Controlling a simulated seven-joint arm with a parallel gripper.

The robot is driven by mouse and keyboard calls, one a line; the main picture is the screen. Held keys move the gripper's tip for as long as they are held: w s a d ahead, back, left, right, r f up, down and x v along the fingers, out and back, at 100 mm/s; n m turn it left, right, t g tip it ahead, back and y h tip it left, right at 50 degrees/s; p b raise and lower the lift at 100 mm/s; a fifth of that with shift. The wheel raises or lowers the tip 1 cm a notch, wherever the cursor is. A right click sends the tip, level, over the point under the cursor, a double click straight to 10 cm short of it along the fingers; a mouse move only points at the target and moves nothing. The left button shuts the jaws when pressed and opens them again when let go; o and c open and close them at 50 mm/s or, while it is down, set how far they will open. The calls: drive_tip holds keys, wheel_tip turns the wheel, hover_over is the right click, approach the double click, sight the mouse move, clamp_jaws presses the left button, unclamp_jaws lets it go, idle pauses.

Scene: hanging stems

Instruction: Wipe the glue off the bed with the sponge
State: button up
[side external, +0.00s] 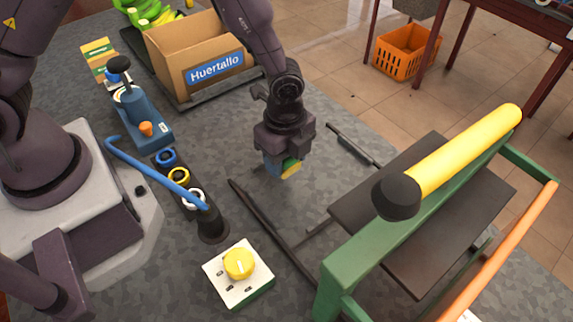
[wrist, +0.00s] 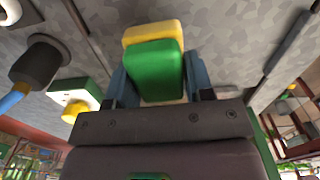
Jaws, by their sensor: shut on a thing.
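My gripper (side external: 279,158) is shut on the sponge (side external: 291,167), a block with green and yellow parts. In the wrist view the sponge (wrist: 154,72) sits between the two blue-grey fingers, its green part toward the camera. The gripper points down above the grey surface, left of the press. I cannot tell whether the sponge touches the surface. The dark flat plate (side external: 372,198) of the press, likely the bed, lies under a green beam (side external: 345,262) and a yellow bar with a black end (side external: 468,150). I see no glue on it; the beam and bar hide part of it.
Dark rails (side external: 270,228) lie between gripper and press. A white-green box with a yellow knob (side external: 239,264) is at the front. A black holder with a blue hooked rod (side external: 212,222) stands left. A cardboard box (side external: 195,50) is behind. Open grey surface surrounds the gripper.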

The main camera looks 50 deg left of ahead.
drive_tip(key=shift+r, duration=2)
